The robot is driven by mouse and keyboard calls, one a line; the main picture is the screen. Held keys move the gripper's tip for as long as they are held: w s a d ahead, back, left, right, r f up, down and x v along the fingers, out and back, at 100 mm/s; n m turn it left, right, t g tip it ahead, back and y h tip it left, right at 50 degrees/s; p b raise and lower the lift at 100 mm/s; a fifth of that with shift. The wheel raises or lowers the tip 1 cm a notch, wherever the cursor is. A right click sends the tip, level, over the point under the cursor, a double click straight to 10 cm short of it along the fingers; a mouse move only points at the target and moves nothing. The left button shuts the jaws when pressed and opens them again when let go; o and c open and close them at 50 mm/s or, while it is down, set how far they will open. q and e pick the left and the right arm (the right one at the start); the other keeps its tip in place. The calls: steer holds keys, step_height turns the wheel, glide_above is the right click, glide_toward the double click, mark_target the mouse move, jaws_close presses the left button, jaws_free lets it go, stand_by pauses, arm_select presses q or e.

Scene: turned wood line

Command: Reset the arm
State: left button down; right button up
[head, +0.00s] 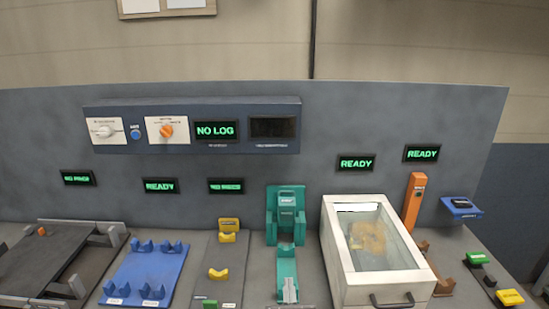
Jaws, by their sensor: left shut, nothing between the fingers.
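The head view looks at a grey work line with an upright panel (395,120) behind it. My right gripper is not in view.
A control box (190,108) reads NO LOG. A dark frame (45,262), blue cradle plate (146,277), yellow supports (230,238), green fixture (286,212), white glass-lidded box (352,275), orange post (413,203) and blue holder (462,207) line the bench. Small green and yellow blocks (510,297) lie right.

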arm_select(q)
steer(key=s+a+f+n+g+y, duration=0.2)
steer(key=s+a+f+n+g, duration=0.3)
steer(key=a+n, duration=0.4)
steer(key=s+a+f+n+g+y, duration=0.1)
steer(key=s+a+f+n+g, duration=0.35)
steer(key=a+f+n, duration=0.35)
steer(key=s+a+n+g+h, duration=0.25)
steer(key=s+a+n, duration=0.25)
steer(key=s+n, duration=0.4)
steer(key=s+a+n+g+h, duration=0.1)
steer(key=s+a+n+g, duration=0.2)
steer(key=s+a+n, duration=0.55)
steer(key=s+d+f+m+g, duration=0.1)
steer(key=s+d+f, duration=0.1)
steer(key=f, duration=1.4)
steer(key=s+d+f+m+g, duration=0.1)
steer(key=d+f, duration=0.1)
steer(key=f, duration=1.3)
steer(key=s+a+f, duration=0.3)
steer(key=s+f, duration=1.6)
steer(key=f, duration=0.1)
steer(key=shift+s+a+g, duration=0.15)
steer(key=shift+a+g, duration=0.05)
steer(key=shift+g, duration=0.2)
